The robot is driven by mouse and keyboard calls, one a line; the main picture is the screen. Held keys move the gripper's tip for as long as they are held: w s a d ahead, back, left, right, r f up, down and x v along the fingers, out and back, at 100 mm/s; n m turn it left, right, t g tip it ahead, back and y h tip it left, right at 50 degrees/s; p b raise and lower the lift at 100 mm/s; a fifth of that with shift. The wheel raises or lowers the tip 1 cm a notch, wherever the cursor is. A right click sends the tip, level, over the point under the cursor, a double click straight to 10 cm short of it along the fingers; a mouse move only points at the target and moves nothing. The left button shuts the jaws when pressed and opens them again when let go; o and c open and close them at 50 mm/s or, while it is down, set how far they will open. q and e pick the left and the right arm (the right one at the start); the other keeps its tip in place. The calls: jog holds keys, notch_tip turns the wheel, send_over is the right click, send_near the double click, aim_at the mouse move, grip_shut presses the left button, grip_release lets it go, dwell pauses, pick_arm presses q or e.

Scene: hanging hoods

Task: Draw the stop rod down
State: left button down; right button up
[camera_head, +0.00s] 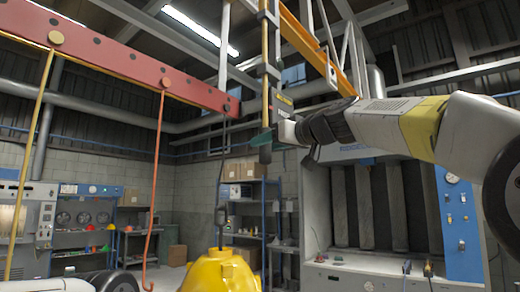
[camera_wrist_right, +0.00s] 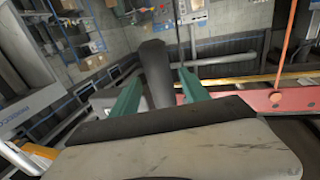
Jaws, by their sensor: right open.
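Several rods hang overhead in the head view: a yellow rod (camera_head: 30,150) at the left, an orange-red rod (camera_head: 156,180) with a hooked lower end, and a narrow yellow-and-dark rod (camera_head: 265,70) near the middle. I cannot tell by a label which is the stop rod. My right gripper (camera_head: 263,138) is at the lower end of the middle rod. In the right wrist view its green fingers (camera_wrist_right: 157,80) stand apart, with a dark grey post (camera_wrist_right: 155,65) showing between them; contact cannot be told. My left gripper is out of view.
A red beam (camera_head: 130,60) carries the two left rods. A grey hood cabinet (camera_head: 345,270) is behind my right arm. Shelves (camera_head: 245,222) stand at the back wall.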

jog(key=shift+x, duration=2.25)
grip_shut()
